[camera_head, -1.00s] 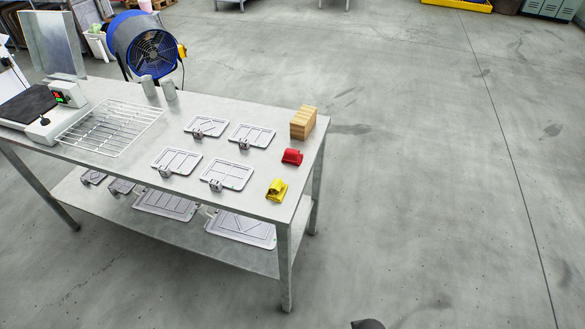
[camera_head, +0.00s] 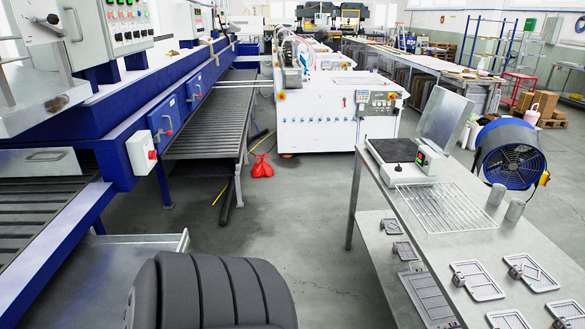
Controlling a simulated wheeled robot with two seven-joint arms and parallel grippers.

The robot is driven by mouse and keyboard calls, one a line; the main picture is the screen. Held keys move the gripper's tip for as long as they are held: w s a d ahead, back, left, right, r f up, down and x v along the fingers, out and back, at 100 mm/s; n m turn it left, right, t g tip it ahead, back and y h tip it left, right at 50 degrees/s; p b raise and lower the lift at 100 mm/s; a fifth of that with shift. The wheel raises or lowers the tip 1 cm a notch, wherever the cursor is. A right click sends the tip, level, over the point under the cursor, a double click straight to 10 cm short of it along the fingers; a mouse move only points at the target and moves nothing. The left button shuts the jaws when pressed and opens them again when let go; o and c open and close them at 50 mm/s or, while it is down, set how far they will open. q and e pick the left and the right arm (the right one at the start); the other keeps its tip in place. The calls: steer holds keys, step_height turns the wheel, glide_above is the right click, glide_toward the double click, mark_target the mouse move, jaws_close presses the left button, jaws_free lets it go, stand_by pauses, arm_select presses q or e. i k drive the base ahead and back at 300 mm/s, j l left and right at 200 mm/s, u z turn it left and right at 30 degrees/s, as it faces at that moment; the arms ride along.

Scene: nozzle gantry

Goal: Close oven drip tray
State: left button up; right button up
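A flat metal tray (camera_head: 143,250) sticks out low from the blue oven (camera_head: 125,98) at the lower left, under its conveyor. It looks like the oven drip tray, pulled out, with a thin raised rim at its right end. Its near part is cut off by the bottom of the picture. Neither of my grippers shows in the head view, so I see nothing touching the tray.
A steel table (camera_head: 378,205) with a scale (camera_head: 403,160), a wire rack (camera_head: 445,208) and several grey plates stands at the right. A blue fan (camera_head: 509,154) is behind it. Open grey floor lies between oven and table.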

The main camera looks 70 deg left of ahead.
mark_target(90, 288)
steer(key=u, duration=3.05)
